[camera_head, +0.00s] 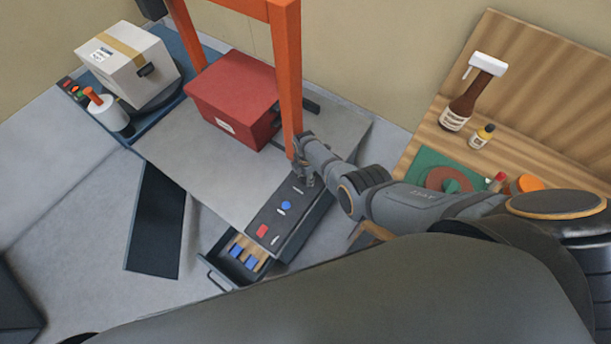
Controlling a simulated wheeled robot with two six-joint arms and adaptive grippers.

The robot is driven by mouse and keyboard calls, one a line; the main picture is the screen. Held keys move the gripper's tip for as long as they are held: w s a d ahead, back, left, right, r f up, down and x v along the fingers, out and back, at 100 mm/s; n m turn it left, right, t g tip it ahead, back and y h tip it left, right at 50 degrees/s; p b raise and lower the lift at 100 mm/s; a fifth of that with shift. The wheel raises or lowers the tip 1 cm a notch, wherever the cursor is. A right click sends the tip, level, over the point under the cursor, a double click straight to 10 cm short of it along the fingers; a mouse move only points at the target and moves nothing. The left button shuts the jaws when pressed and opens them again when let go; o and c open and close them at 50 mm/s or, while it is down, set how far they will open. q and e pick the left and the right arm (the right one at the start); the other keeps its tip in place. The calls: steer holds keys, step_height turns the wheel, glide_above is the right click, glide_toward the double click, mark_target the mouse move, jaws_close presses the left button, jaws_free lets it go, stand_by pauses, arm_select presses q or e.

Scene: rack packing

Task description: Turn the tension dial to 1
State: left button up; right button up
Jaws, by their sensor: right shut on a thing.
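A dark control panel (268,218) lies along the front of the grey machine table, with a red square button (262,231) and a blue knob (285,205) on it. My right gripper (306,180) reaches in from the right and points down at the panel's far end, beside the orange post. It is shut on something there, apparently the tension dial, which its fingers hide. The dial's setting and any numbers cannot be read. My left gripper is not in view.
An orange frame (287,75) rises close to my right gripper. A red box (235,98) sits on the grey table. An open drawer (231,270) holds blue pieces below the panel. A wooden bench with bottles (462,105) stands at right.

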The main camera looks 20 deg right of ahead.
stand_by(0.4)
steer(key=o, duration=1.2)
steer(key=shift+r, duration=0.1)
steer(key=shift+w+r, duration=0.1)
steer(key=shift+r, duration=0.45)
step_height(320, 180, up, 11)
steer(key=shift+f, duration=0.15)
